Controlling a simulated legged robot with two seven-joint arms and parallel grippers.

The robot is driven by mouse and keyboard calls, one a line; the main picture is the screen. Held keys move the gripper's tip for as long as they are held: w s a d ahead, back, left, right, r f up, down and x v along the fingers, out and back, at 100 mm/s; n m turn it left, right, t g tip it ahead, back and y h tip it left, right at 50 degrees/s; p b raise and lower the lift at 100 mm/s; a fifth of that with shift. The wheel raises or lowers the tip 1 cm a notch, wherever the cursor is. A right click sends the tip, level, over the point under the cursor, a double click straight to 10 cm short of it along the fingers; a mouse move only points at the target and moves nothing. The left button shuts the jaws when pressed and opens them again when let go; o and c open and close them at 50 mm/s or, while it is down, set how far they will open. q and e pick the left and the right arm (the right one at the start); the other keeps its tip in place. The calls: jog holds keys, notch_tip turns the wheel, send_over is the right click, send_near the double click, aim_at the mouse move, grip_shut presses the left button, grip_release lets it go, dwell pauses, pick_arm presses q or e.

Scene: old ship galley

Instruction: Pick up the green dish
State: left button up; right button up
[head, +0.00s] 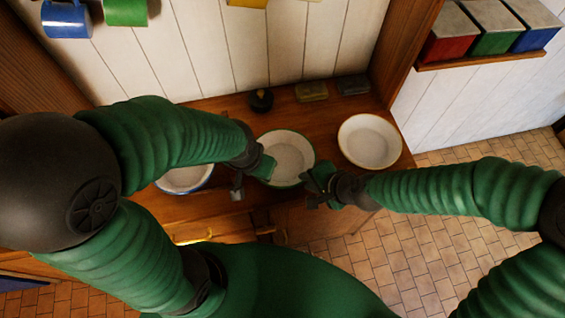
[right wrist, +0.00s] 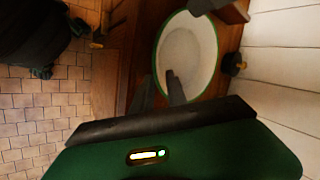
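The green dish (head: 289,152) is a white round dish with a green rim on the wooden counter, in the middle of the head view. It also shows in the right wrist view (right wrist: 188,65). My right gripper (head: 312,190) is at its right, near edge. In the right wrist view its two fingers (right wrist: 161,85) are apart, one over the inside of the dish and one outside the rim; contact cannot be told. My left gripper (head: 252,175) is at the dish's left edge and hides part of it. Its fingers are not clear.
A white dish with a brownish rim (head: 370,141) stands to the right, and a blue-rimmed dish (head: 186,180) to the left, partly under my left arm. A small dark pot (head: 261,100) and two small blocks (head: 312,91) stand by the wall. Tiled floor lies at the right.

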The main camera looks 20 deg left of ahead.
jog(key=x, duration=0.5)
jog(key=shift+w+d+f, duration=0.2)
jog(key=shift+w+f, duration=0.05)
jog(key=shift+f, duration=0.25)
jog(key=shift+w+a+f, duration=0.2)
jog(key=shift+w+f, duration=0.05)
jog(key=shift+s+a, duration=0.1)
jog(key=shift+c, duration=1.2)
grip_shut()
jog(key=shift+r, duration=0.1)
